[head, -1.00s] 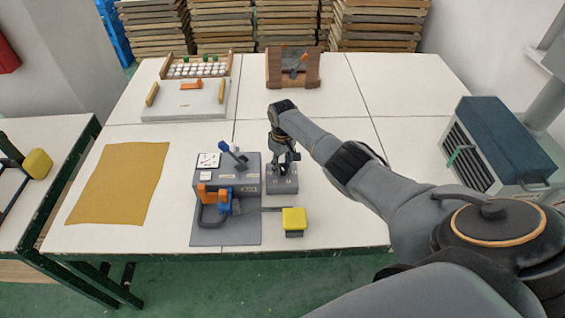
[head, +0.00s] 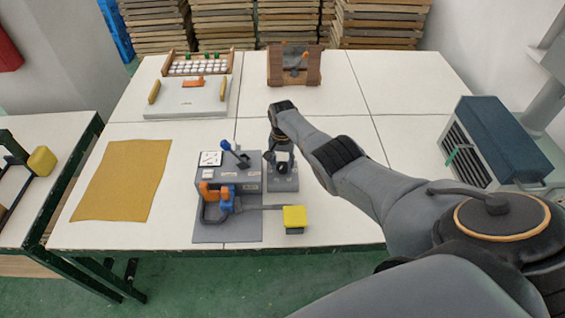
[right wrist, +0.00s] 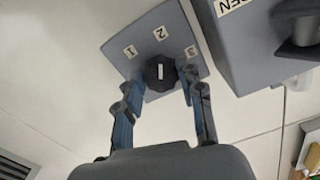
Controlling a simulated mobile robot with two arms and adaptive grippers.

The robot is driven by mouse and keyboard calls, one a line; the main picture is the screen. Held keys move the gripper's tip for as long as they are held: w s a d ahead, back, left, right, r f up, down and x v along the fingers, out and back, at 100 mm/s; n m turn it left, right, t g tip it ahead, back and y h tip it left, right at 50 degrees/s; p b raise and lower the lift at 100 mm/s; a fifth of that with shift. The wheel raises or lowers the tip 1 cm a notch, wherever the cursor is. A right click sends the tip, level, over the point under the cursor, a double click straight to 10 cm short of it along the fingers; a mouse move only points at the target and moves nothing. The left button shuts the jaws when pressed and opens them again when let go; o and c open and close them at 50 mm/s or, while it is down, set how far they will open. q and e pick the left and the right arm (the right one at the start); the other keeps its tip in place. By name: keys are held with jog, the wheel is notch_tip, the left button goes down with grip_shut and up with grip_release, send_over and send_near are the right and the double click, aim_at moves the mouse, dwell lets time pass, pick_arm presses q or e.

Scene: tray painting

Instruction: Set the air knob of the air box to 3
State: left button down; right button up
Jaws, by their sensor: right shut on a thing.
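The air box is a small grey box (head: 284,184) just right of the larger grey machine on the table. In the right wrist view its face (right wrist: 178,28) carries the labels 1, 2 and 3. Its black round air knob (right wrist: 160,73) has a white mark that stands upright, towards the 2. My right gripper (right wrist: 160,90) is shut on the knob, one finger on each side. In the head view the right gripper (head: 282,160) is over the box and hides the knob. My left gripper is not in view.
The grey machine (head: 228,178) with orange and blue parts stands close on the left. A yellow block (head: 294,217) is in front. An ochre cloth (head: 122,180) lies at left. A blue-topped unit (head: 498,140) is at right.

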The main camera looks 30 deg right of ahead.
aim_at(282, 165)
jog(key=m, duration=0.6)
jog(key=shift+w, duration=0.1)
jog(key=m, duration=0.6)
jog(key=shift+w, duration=0.1)
jog(key=shift+m, duration=0.3)
jog(key=o, duration=1.2)
notch_tip(282, 165, up, 12)
jog(key=shift+r, duration=0.1)
dwell(0.5)
